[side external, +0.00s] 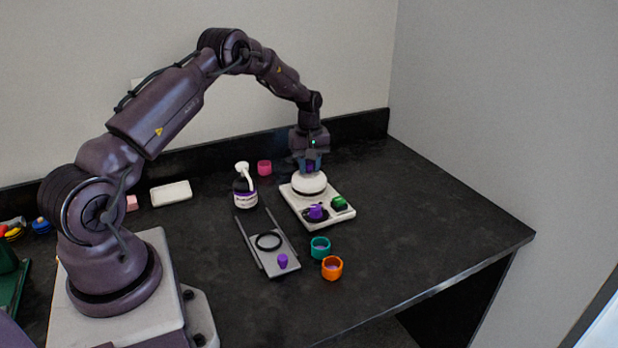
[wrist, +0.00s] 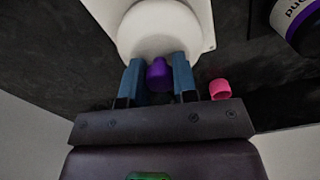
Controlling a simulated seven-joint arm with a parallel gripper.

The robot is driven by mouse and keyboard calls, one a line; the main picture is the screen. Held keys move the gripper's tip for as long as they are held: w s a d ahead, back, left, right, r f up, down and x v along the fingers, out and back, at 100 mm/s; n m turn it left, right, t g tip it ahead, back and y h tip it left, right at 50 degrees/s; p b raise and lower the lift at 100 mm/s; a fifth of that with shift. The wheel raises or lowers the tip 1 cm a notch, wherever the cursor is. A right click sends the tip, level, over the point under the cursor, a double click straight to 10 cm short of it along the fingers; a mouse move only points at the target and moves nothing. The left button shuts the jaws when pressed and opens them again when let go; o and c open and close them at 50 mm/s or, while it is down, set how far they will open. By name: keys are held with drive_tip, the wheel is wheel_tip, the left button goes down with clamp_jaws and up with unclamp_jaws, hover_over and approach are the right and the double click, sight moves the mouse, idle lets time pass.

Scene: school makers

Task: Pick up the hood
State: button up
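The white rounded dome with a purple knob, which looks like the hood (side external: 309,185), sits on the back part of a pale base plate (side external: 335,216). It also shows at the top of the wrist view (wrist: 158,30). My gripper (side external: 308,165) is right above the dome, pointing down. In the wrist view its blue fingers (wrist: 157,72) stand on either side of the purple knob (wrist: 158,76). A small gap shows on the knob's left side; contact on the right side is unclear. The fingers look open around the knob.
A purple knobbed part (side external: 316,212) and a green block (side external: 339,203) sit on the plate's front. A dark-labelled pump bottle (side external: 245,188) and a pink cup (side external: 264,168) stand left. A grey tray (side external: 284,262), teal ring (side external: 320,247) and orange ring (side external: 332,268) lie nearer. The table's right is clear.

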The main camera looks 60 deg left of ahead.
drive_tip(key=shift+c, duration=0.7)
